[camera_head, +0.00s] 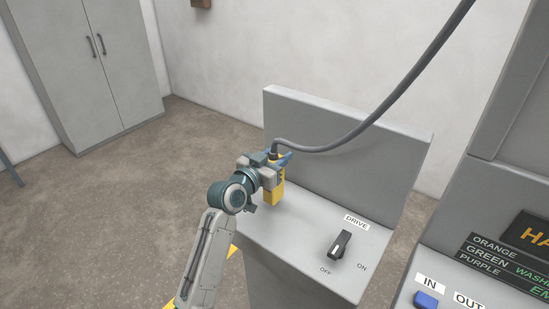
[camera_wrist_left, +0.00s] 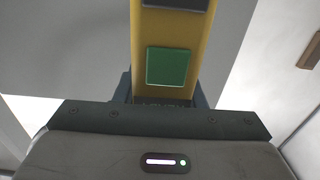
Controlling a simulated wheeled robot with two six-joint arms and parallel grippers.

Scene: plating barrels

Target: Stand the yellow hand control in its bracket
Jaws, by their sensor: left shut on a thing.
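The yellow hand control (camera_head: 275,192) is upright over the left end of the grey console top, with a grey cable leaving its upper end. My left gripper (camera_head: 273,162) is shut on its upper part. In the left wrist view the yellow body (camera_wrist_left: 170,40) stands between my fingers, with a green button (camera_wrist_left: 167,67) and part of a dark button above. I cannot tell whether its lower end touches the console or sits in anything. I cannot make out the bracket; the control and gripper may hide it. My right gripper is not in view.
The console (camera_head: 290,238) has an upright back panel (camera_head: 350,140) and a black DRIVE switch (camera_head: 339,245) to the right of the control. The cable (camera_head: 385,100) arcs up to the right. Another panel with a blue button (camera_head: 426,299) stands at lower right.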

